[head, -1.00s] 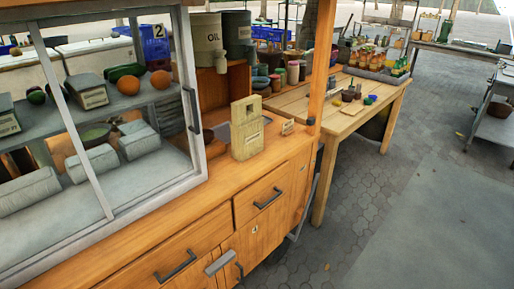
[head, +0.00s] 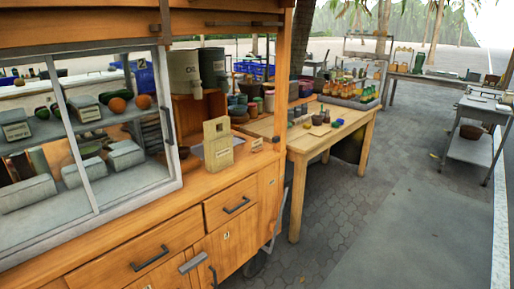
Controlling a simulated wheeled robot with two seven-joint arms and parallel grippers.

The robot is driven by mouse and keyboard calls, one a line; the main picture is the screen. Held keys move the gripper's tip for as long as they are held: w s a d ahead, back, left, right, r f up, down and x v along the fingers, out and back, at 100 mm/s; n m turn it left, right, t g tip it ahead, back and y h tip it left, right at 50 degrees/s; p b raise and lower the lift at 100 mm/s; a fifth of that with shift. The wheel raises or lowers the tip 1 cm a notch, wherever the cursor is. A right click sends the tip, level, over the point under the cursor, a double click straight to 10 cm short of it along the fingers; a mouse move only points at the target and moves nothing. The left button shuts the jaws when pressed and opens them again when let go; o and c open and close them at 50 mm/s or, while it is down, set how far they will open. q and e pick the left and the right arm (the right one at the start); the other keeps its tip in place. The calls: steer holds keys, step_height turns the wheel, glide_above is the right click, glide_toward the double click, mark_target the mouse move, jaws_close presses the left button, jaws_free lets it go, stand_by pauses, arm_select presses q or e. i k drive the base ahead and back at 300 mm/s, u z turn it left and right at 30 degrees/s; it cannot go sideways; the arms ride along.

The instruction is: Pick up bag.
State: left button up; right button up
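I cannot make out anything that is clearly a bag. A pale yellow, upright, box-like packet (head: 217,147) with a label stands on the wooden counter of the stall (head: 196,184), to the right of the glass case. Its top has a raised back part; I cannot tell whether it is a bag. Neither of my grippers is in view.
A glass-fronted case (head: 88,135) holds produce and grey boxes. An oil canister (head: 185,72) stands behind the counter. A wooden table (head: 318,142) with jars and bottles is beyond it. A grey cart (head: 476,138) stands at right. The paved floor between is clear.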

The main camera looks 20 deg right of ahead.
mark_target(217, 145)
steer(key=z, duration=1.15)
steer(key=i, duration=1.4)
steer(key=z, duration=0.25)
steer(key=i, duration=1.65)
steer(key=u, duration=1)
